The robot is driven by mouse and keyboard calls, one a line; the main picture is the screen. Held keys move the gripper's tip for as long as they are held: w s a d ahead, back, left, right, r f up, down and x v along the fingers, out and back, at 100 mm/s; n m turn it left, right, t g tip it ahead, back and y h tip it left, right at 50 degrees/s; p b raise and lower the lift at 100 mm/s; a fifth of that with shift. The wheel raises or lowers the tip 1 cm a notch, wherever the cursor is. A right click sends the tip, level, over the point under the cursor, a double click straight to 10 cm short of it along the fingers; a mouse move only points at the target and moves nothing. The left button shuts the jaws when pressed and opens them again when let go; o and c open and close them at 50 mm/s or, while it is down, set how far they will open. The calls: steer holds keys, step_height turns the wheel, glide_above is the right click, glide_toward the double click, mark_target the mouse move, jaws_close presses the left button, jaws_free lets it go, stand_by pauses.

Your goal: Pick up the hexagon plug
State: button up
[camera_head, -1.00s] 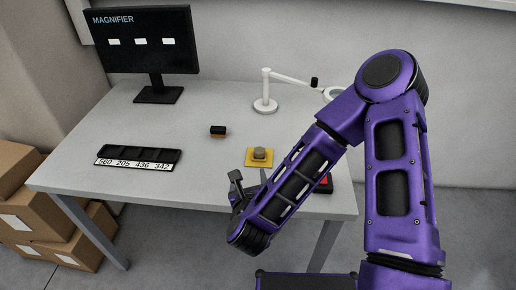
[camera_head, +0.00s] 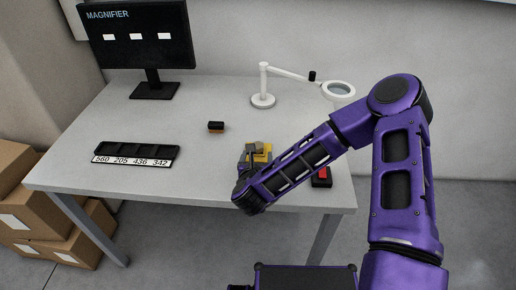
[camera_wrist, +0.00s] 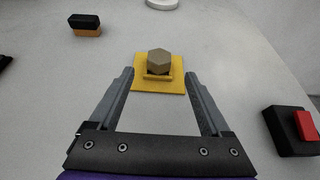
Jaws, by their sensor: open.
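The hexagon plug (camera_wrist: 158,61) is a brownish-tan six-sided block. It sits on a yellow square base (camera_wrist: 145,86) with a small raised holder, near the front right of the table. My gripper (camera_wrist: 160,75) is open, and its two grey fingers point toward the plug from either side of the yellow base's near part. In the head view my gripper (camera_head: 252,152) partly covers the yellow base (camera_head: 264,156), and the plug is hard to make out there.
A black block with a red top (camera_wrist: 290,130) lies to the right. A black-and-orange block (camera_wrist: 87,26) lies to the left. A black numbered tray (camera_head: 133,153), a monitor (camera_head: 140,40) and a magnifier lamp (camera_head: 263,98) stand on the table.

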mark_target(258, 148)
steer(key=shift+x, duration=2.8)
steer(key=shift+a+r, duration=0.1)
jaws_close()
